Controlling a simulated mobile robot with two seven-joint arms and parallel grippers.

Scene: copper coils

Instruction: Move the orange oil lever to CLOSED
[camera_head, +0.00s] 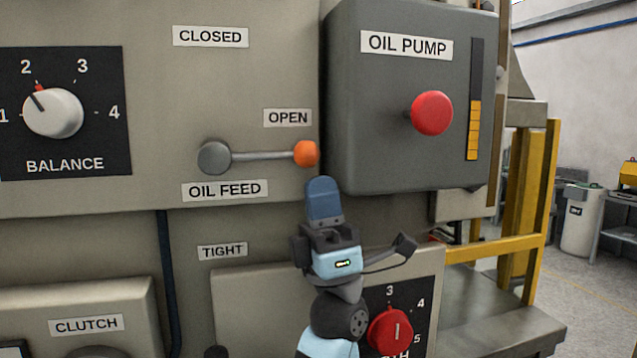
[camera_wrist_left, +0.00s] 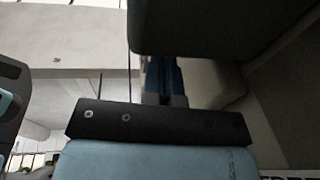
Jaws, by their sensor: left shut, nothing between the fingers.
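The oil feed lever has a grey pivot (camera_head: 214,157), a thin grey rod and an orange knob (camera_head: 306,153). The rod lies nearly level and points right, with the knob just below the OPEN label (camera_head: 288,117). The CLOSED label (camera_head: 211,36) is above the pivot. My left gripper (camera_head: 322,186) points up, shut and empty, with its blue fingertips just below and slightly right of the knob. I cannot tell whether they touch it. In the left wrist view the blue fingers (camera_wrist_left: 163,80) show close together, and the knob is not visible. My right gripper is not in view.
The grey oil pump box (camera_head: 360,160) with its red button (camera_head: 432,113) juts out right of the lever. The balance dial (camera_head: 53,113) is at left. A red knob (camera_head: 390,330) is behind my left arm. The panel between CLOSED and OPEN is clear.

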